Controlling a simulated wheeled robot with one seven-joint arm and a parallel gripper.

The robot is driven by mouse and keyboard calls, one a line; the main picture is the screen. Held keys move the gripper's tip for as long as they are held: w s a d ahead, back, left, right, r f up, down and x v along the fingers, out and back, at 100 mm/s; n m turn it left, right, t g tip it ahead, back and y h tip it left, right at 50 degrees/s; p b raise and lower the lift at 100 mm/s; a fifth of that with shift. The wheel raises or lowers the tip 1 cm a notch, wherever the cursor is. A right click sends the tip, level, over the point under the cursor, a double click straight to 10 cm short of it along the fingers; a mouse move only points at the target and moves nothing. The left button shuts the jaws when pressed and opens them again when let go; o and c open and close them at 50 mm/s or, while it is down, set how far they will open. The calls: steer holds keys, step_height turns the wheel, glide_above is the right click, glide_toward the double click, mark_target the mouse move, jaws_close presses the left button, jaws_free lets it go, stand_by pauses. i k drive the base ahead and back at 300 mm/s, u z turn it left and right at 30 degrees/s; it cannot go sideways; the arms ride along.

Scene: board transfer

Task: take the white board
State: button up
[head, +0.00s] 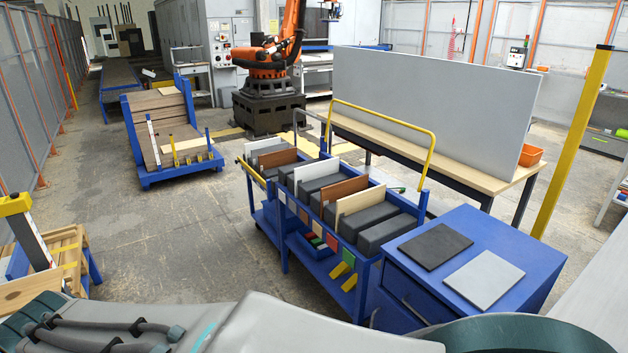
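A flat, square, whitish-grey board (484,279) lies on top of the blue cabinet (545,262) at the lower right. A dark grey board (436,246) lies beside it, with a narrow gap between them. More boards stand upright in the blue cart left of the cabinet: a pale whitish one (316,170), a cream one (361,200) and a brown one (279,158) among them. Dark grey blocks stand between them. My gripper is not in view; only parts of my arm show along the bottom edge.
The blue cart (322,263) has a yellow handle and stands against the cabinet. Behind it, a wooden-topped bench (470,173) carries a large grey panel (425,105). A yellow post (572,145) rises at right. The floor at left centre is clear. An orange robot arm (268,60) stands behind.

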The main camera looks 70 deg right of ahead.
mark_target(324, 167)
steer(key=z, duration=0.3)
steer(key=k, duration=0.75)
steer(key=z, duration=1.2)
steer(key=i, duration=2.15)
steer(key=u, duration=0.45)
steer(key=i, duration=1.25)
steer(key=z, duration=1.4)
steer(key=i, duration=0.7)
steer(key=z, duration=0.7)
